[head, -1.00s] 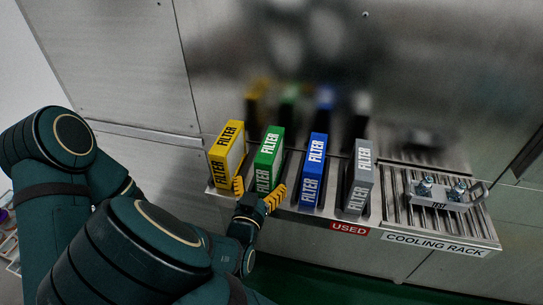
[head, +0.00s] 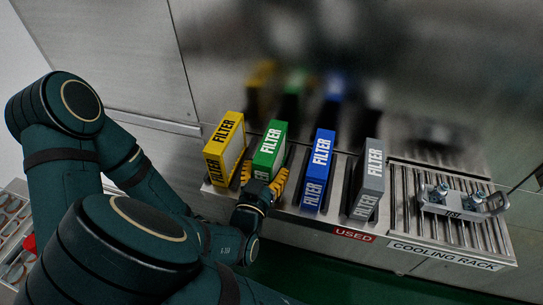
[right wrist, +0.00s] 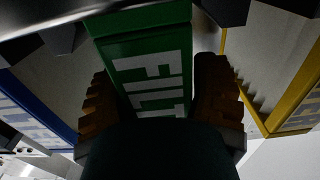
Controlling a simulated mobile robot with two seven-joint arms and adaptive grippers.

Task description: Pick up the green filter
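The green filter (head: 269,148) stands upright in the used-filter rack (head: 326,222), between the yellow filter (head: 224,146) and the blue filter (head: 319,165). My right gripper (head: 264,178) is at its lower front, with one orange ribbed finger on each side. In the right wrist view the green filter (right wrist: 150,65) lies between the two fingers (right wrist: 163,103), very close to both. The gripper is open around it; whether the fingers touch it is hard to see. The gripper hides the filter's lower front. My left gripper does not show.
The grey filter (head: 367,178) stands right of the blue one. The cooling rack (head: 475,235) on the right holds a metal fixture (head: 455,203) with a handle. A steel wall (head: 330,50) stands behind. The yellow and blue filters leave narrow gaps beside the green one.

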